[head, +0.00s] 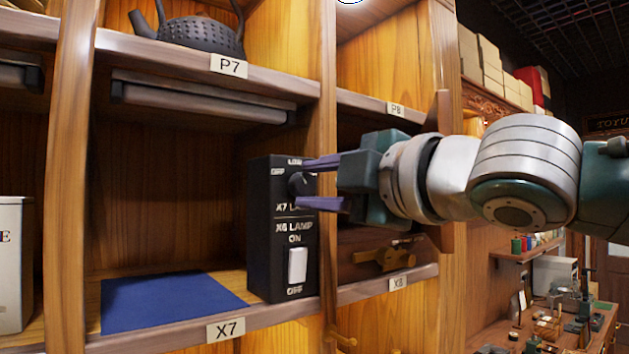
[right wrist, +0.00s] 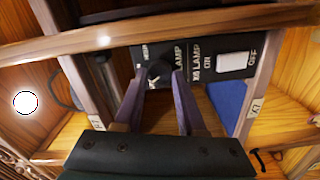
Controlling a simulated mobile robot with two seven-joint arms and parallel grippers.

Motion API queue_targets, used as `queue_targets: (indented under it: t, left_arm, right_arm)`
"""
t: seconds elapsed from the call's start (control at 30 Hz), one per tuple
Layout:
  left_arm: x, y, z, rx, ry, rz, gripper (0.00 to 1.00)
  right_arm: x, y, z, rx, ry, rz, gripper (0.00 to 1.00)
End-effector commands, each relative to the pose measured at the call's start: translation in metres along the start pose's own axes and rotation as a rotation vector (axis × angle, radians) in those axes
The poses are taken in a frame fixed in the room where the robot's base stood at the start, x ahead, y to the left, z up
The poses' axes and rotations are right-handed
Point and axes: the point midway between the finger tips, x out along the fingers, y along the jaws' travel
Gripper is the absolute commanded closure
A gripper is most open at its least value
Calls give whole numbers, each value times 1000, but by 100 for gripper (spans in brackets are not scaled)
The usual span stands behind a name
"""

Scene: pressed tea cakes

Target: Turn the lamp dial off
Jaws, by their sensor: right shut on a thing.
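The black control box (head: 265,225) stands on shelf X7 at its right side. Its upper part carries a round black lamp dial (head: 297,184) above the "X7 LAMP" lettering. A white rocker switch (head: 298,265) sits lower, under "X6 LAMP", between ON and OFF. My right gripper (head: 302,184) comes in from the right, its purple fingers shut on the dial, one above and one below it. In the right wrist view the dial (right wrist: 160,74) lies between the two fingertips (right wrist: 159,80). The fingers hide part of it, and I cannot read its setting. My left gripper is not in view.
A blue mat (head: 170,302) lies on shelf X7 left of the box. A dark bar (head: 205,95) runs under shelf P7, which carries a black teapot (head: 200,35). A wooden upright (head: 327,120) stands close to my right gripper. A white tin (head: 12,265) stands far left.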

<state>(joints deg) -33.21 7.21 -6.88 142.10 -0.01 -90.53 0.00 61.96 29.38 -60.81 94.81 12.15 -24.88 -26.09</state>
Motion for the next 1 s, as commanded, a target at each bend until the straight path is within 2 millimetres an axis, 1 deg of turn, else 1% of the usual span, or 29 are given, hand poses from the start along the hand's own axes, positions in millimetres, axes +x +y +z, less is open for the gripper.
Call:
queue_targets:
  t: [0.2, 0.5, 0.73, 1.0]
  left_arm:
    - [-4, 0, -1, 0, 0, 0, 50]
    - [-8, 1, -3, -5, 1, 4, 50]
    - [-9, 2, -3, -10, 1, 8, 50]
    - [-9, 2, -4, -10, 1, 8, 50]
  right_arm:
    - [0, 1, 0, -185, 0, 1, 100]
    - [0, 0, 0, -358, 0, 0, 100]
    - [0, 0, 0, -419, 0, 1, 100]
    - [0, 0, 0, -434, 0, 1, 100]
